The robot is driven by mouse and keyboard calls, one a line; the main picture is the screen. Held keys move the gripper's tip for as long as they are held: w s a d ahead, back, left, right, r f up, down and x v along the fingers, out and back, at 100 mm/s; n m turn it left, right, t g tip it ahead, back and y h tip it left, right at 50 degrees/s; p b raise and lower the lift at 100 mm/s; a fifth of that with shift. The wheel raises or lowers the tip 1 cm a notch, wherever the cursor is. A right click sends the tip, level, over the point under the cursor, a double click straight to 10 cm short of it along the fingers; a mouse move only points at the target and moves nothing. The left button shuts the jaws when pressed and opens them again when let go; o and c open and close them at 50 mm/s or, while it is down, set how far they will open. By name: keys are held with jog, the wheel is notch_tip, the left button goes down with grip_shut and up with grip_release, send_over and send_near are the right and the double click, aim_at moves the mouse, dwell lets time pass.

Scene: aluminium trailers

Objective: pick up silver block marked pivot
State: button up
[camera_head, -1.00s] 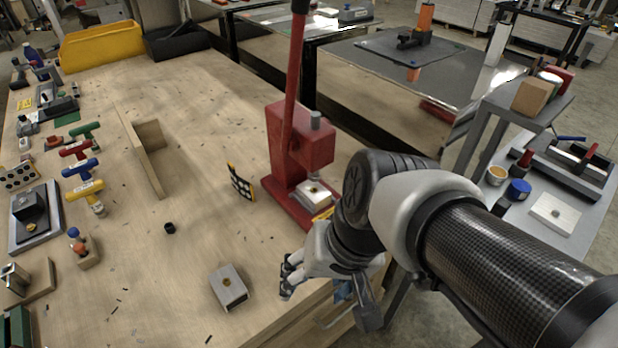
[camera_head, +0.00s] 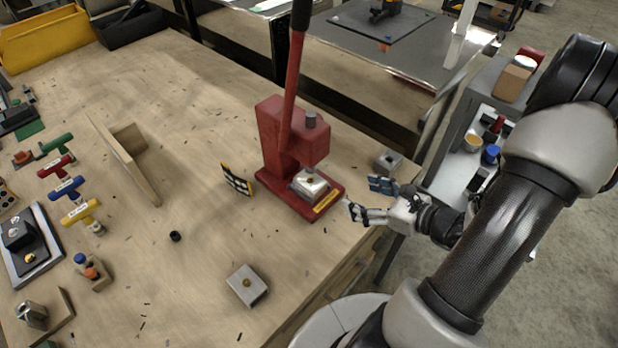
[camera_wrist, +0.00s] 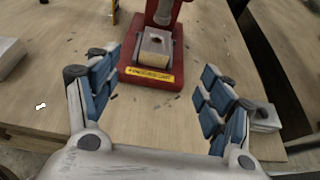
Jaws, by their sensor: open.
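No mark reading "pivot" is legible on any silver block. One silver block (camera_head: 247,285) with a round hole lies on the bench near the front edge. A second silver block (camera_head: 311,184) sits on the base of the red press, under its ram. A third silver block (camera_head: 388,161) lies at the bench's right edge, beyond my gripper. My gripper (camera_head: 363,197) is open and empty, right of the press base. In the wrist view, the press block (camera_wrist: 154,46) shows ahead between the fingers, and a light block (camera_wrist: 264,118) is partly hidden behind the right finger.
The red press (camera_head: 283,140) with its tall lever stands close to my gripper. A checkered card (camera_head: 237,179) and a wooden bracket (camera_head: 125,155) stand to its left. T-handled tools (camera_head: 66,187) line the left side.

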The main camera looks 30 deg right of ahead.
jog(key=b, duration=0.3)
send_near(310, 179)
jog(key=shift+w+a+f, duration=0.1)
jog(key=shift+w+a, duration=0.1)
jog(key=shift+w, duration=0.4)
jog(key=shift+w+a+f, duration=0.1)
jog(key=shift+w+a, duration=0.1)
jog(key=shift+w, duration=0.35)
jog(key=x, duration=0.2)
jog(key=b+x, duration=0.1)
jog(key=x, duration=0.1)
jog(key=shift+a+f, duration=0.15)
jog(key=shift+f, duration=0.3)
jog(key=shift+w+a, duration=0.1)
jog(key=shift+w, duration=0.2)
jog(key=shift+c, duration=0.5)
jog(key=c, duration=1.4)
